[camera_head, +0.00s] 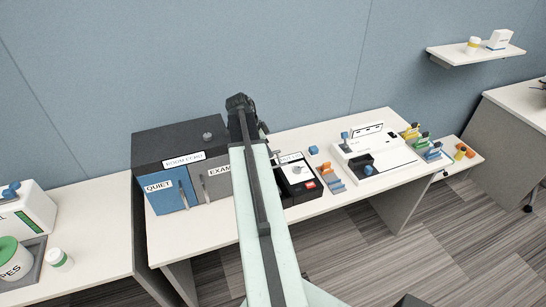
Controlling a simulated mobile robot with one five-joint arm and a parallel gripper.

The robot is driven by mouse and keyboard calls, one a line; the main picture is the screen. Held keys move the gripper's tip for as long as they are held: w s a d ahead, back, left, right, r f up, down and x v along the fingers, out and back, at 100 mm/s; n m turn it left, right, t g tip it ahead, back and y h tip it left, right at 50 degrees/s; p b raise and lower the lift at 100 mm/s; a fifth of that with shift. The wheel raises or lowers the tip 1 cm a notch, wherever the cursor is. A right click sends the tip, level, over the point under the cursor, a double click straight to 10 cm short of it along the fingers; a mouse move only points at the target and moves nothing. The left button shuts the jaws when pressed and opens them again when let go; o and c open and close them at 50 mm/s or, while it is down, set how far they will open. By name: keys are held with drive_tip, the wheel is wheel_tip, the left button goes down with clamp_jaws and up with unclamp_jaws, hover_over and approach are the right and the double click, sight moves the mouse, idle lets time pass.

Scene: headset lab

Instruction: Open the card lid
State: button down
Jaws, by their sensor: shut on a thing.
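The dark end of my arm with my gripper (240,103) is at the back of the table, by the right end of a dark cabinet. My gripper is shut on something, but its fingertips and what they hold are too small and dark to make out. I cannot make out for certain which part is the card lid. A black box with a pale top and a dial (297,172) stands just right of my arm, partly hidden by it. A white device (385,160) with a blue knob and an upright labelled plate (367,130) stands farther right.
The dark cabinet (160,152) has a blue door marked QUIET (162,196) and a grey door. Several coloured blocks (413,133) lie at the table's right. A white container (60,259) stands at the lower left. My arm crosses the table's front edge.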

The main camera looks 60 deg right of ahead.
drive_tip(key=w+d+b, duration=0.1)
drive_tip(key=w+d, duration=0.7)
drive_tip(key=w, duration=0.3)
drive_tip(key=shift+f, duration=0.45)
drive_tip(key=shift+w+d, duration=0.1)
drive_tip(key=shift+w, duration=0.1)
drive_tip(key=c, duration=1.7)
unclamp_jaws()
drive_tip(key=shift+o, duration=1.2)
drive_tip(key=shift+w+d+f, duration=0.2)
drive_tip(key=shift+w+f, duration=0.05)
drive_tip(key=shift+f, duration=0.05)
drive_tip(key=shift+s+r, duration=0.1)
drive_tip(key=p+v, duration=0.7)
drive_tip(key=shift+a+r, duration=0.2)
drive_tip(key=shift+r, duration=0.2)
